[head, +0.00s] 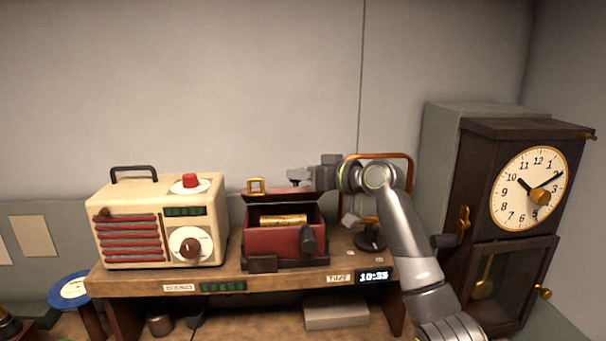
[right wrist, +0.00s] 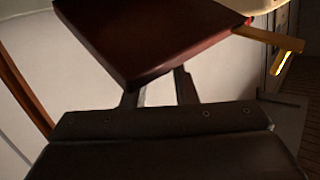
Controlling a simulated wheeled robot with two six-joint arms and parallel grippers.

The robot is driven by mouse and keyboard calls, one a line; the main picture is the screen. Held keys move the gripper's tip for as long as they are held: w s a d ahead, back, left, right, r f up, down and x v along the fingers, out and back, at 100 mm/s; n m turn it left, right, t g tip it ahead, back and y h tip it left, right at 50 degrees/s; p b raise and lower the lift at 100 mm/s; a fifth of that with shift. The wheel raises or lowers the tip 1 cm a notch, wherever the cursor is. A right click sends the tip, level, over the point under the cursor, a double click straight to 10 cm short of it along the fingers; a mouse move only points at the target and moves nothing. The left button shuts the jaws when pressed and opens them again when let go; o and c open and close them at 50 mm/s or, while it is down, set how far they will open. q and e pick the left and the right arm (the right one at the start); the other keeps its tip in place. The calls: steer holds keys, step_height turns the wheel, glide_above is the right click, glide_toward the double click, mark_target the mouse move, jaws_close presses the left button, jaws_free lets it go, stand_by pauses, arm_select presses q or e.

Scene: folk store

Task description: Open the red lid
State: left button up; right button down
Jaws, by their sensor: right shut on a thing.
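A red box (head: 270,240) stands on the wooden shelf, with a gold cylinder (head: 283,220) showing inside its open top. My left gripper is not in view.
A cream radio (head: 150,220) stands close left of the box. A copper-coloured frame (head: 405,158) and a dark round base (head: 370,240) are at its right, partly behind my arm. A tall clock (head: 530,190) stands further right.

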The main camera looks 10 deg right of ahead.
steer(key=shift+r, duration=0.1)
steer(key=c, duration=1.1)
jaws_free()
steer(key=shift+c, duration=0.2)
